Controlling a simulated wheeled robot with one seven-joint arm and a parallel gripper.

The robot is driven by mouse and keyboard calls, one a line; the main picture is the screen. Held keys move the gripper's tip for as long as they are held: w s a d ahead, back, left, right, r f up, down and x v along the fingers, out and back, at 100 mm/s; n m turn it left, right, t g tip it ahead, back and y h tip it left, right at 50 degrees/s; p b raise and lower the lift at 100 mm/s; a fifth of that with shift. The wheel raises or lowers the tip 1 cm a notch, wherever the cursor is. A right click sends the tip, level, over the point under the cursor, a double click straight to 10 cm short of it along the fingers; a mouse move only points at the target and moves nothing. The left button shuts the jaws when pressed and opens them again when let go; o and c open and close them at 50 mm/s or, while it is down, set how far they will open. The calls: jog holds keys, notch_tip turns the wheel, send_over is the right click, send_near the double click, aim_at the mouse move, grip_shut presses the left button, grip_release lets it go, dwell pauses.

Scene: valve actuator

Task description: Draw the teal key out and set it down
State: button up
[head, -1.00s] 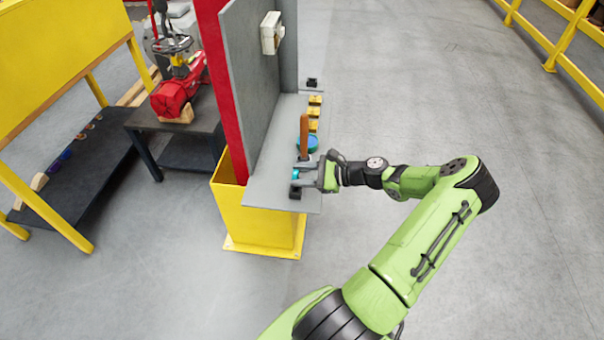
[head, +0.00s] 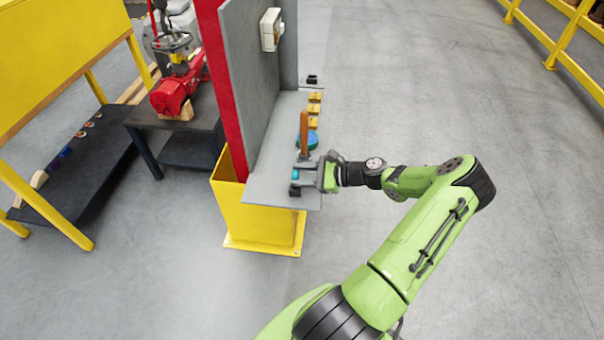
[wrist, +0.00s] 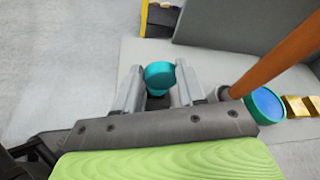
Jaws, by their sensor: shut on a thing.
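The teal key (head: 295,174) is at the near end of the grey shelf (head: 262,185). In the wrist view its round teal head (wrist: 160,74) sits between the two fingers of my gripper (wrist: 157,80). In the head view my gripper (head: 300,175) reaches in from the right and is shut on the key. A small black block (head: 294,190) shows beside the key on the shelf. The lower part of the key is hidden, so I cannot tell how deep it sits.
An upright orange-brown rod (head: 304,132) stands close behind my gripper. Beyond it are a blue-topped teal disc (head: 312,141) and yellow blocks (head: 314,110). A grey panel (head: 250,85) rises on the shelf's left. Open floor lies to the right.

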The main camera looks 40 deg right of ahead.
jog(key=shift+f+b, duration=0.4)
jog(key=shift+f, duration=0.45)
jog(key=o, duration=1.2)
jog(key=shift+o, duration=0.2)
jog(key=v, duration=1.5)
jog(key=shift+s+d, duration=0.2)
jog(key=shift+s, duration=0.1)
